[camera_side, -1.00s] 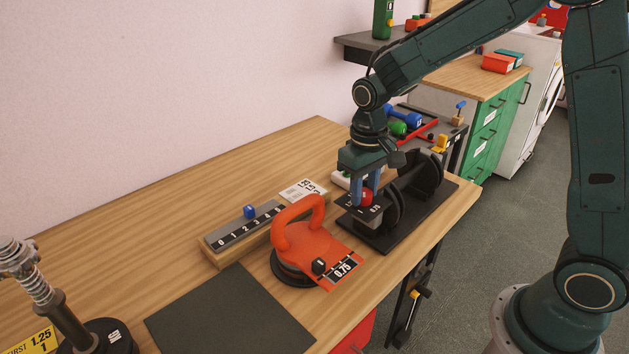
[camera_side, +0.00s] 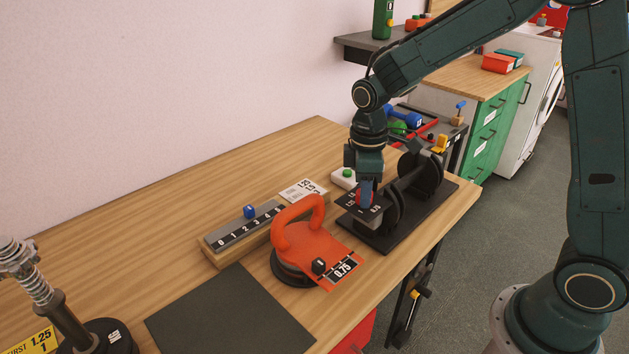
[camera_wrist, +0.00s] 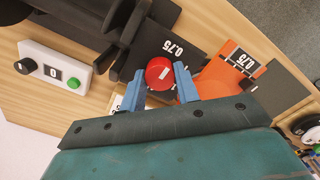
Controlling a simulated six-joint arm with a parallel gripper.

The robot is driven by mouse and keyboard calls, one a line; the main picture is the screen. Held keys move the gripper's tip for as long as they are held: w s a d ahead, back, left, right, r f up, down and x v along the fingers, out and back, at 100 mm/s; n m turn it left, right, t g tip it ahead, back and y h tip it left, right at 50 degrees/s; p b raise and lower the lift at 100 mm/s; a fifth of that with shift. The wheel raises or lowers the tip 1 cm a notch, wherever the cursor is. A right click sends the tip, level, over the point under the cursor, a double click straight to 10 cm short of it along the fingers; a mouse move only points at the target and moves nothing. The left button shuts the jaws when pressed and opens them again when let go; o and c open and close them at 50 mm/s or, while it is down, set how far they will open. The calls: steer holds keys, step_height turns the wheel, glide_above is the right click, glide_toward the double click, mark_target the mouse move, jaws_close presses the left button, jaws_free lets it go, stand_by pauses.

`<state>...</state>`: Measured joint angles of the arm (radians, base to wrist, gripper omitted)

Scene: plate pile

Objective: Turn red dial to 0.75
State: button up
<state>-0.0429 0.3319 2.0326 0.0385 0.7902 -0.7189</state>
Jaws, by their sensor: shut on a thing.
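The red dial (camera_wrist: 158,74) is a round knob with a short white mark, on a black panel beside a black stand. The white mark slants toward the upper right in the wrist view, roughly toward the panel's 0.75 label (camera_wrist: 172,48). My gripper (camera_wrist: 160,70) points down with its blue fingers on opposite sides of the dial, shut on it. In the side view my gripper (camera_side: 366,196) hides most of the dial. Labels on the panel (camera_side: 376,208) show beside the fingers, partly covered.
The black stand (camera_side: 417,217) carries black discs just right of my gripper. An orange handled weight (camera_side: 312,248) labelled 0.75 stands left of it. A white box (camera_side: 343,178) with a green button is close behind. A numbered wooden rail (camera_side: 240,232) and dark mat (camera_side: 230,315) lie further left.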

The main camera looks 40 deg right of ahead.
steer(key=shift+n, duration=0.4)
steer(key=o, duration=1)
steer(key=shift+c, duration=0.2)
steer(key=shift+r, duration=0.2)
step_height(320, 180, up, 14)
steer(key=shift+a+f, duration=0.2)
steer(key=shift+f, duration=0.05)
steer(key=s+d+r+m+t, duration=0.1)
steer(key=s+m+t, duration=0.4)
steer(key=s, duration=1.5)
steer(key=m, duration=0.4)
steer(key=shift+s+d+t, duration=0.15)
steer(key=shift+s+t, duration=0.15)
steer(key=shift+t, duration=0.1)
